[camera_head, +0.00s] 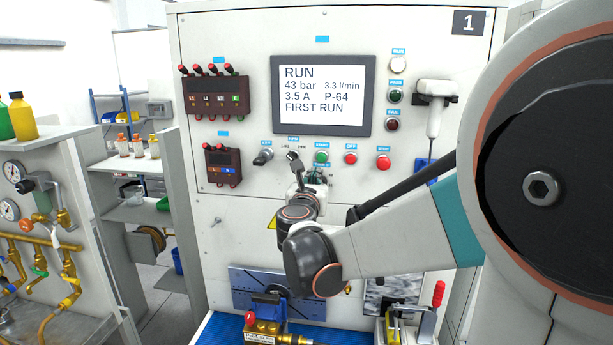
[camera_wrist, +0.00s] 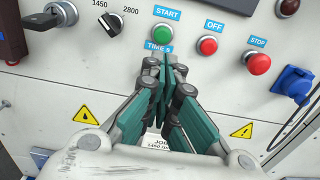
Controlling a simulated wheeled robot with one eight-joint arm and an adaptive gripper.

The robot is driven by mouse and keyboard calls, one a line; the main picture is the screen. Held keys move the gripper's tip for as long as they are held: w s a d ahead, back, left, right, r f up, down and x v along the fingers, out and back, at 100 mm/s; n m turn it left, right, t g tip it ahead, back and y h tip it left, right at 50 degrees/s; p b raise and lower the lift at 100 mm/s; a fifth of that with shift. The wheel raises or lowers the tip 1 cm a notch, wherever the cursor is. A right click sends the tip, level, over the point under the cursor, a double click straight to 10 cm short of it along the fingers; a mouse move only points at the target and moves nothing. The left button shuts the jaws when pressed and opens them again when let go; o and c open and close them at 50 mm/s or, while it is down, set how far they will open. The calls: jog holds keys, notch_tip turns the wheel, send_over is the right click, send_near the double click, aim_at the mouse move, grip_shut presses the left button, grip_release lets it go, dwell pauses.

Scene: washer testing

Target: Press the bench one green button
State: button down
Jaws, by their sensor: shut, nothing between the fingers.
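The green START button (camera_head: 321,157) sits on the panel of the bench marked 1, below the screen. It also shows in the wrist view (camera_wrist: 164,33), just beyond my gripper's tips. My gripper (camera_wrist: 168,65) is shut with nothing between its fingers, and its tips are in front of the label below the green button. The tips appear a little below the button, and a touch cannot be made out. In the head view my gripper (camera_head: 312,178) is partly hidden by my wrist. The screen (camera_head: 322,95) reads RUN, 43 bar and FIRST RUN.
To the right of START are a red OFF button (camera_wrist: 208,45) and a red STOP button (camera_wrist: 258,63). A rotary selector (camera_wrist: 111,22) is to the left. A blue socket (camera_wrist: 293,82) is at the right. A clamp with a red handle (camera_head: 438,293) stands below.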

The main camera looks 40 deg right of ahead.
jog(key=shift+v, duration=1.2)
jog(key=shift+s+a, duration=0.1)
jog(key=shift+s, duration=0.1)
jog(key=shift+a, duration=0.1)
